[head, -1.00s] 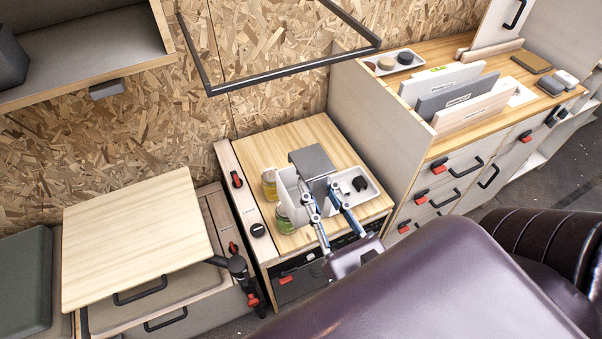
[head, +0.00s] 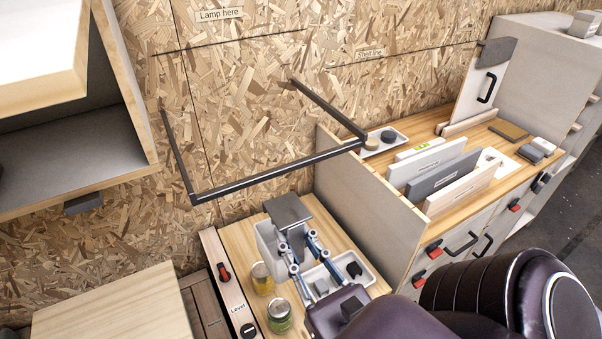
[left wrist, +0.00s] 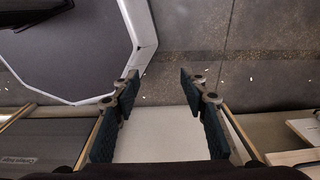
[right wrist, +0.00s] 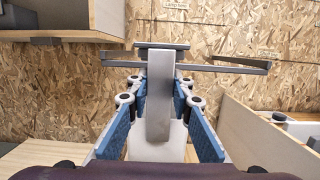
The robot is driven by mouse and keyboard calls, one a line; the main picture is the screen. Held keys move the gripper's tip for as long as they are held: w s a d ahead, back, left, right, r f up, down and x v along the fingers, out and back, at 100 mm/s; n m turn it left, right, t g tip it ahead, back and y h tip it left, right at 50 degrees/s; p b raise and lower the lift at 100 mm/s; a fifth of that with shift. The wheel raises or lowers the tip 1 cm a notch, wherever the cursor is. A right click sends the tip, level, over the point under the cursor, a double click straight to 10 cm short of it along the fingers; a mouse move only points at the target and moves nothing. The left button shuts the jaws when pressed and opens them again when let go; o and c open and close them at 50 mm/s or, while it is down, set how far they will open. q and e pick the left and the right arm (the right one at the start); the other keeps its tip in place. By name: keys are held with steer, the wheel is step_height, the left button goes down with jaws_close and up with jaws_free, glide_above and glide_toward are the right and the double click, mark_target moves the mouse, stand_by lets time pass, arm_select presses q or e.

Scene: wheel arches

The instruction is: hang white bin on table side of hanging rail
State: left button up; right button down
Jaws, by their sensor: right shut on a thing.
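The white bin (head: 267,244) with a grey hook plate (head: 287,210) on top is in my right gripper (head: 298,245), whose blue fingers are shut on it. It is upright, below and in front of the dark hanging rail (head: 275,179) in the head view, and apart from it. In the right wrist view, the grey hook part (right wrist: 158,98) stands between the fingers over the white bin (right wrist: 172,145), with the rail (right wrist: 225,68) behind. My left gripper (left wrist: 164,92) is open and empty in the left wrist view, above the floor side; the head view does not show it.
Below the bin is a wooden tabletop (head: 235,240) with two jars (head: 279,316) and a white tray (head: 365,280). A tall side panel (head: 365,205) and counter stand right of it. A cabinet (head: 125,130) hangs at left. There is free room around the rail's front bar.

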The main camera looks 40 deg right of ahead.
mark_target(259, 180)
steer(key=shift+f+x, duration=0.2)
steer(key=shift+x, duration=1.5)
steer(key=b+x, duration=0.1)
steer(key=x, duration=0.1)
steer(key=shift+w+d+f, duration=0.1)
steer(key=shift+w+d, duration=0.05)
steer(key=shift+w, duration=0.5)
steer(key=shift+f+p+x, duration=0.15)
steer(key=shift+p+x, duration=0.5)
steer(key=shift+x, duration=0.25)
steer(key=shift+f+p+x, duration=0.2)
steer(key=shift+p+x, duration=0.4)
steer(key=shift+x, duration=0.3)
steer(key=shift+f+p+x, duration=0.15)
steer(key=shift+p+x, duration=0.5)
steer(key=shift+x, duration=0.25)
arm_select(q)
steer(key=shift+w+d+r+b, duration=0.15)
steer(key=shift+w+d+b, duration=0.2)
steer(key=shift+b, duration=0.85)
arm_select(e)
steer(key=shift+w+f, duration=0.1)
steer(key=shift+f, duration=1.15)
steer(key=shift+d, duration=0.1)
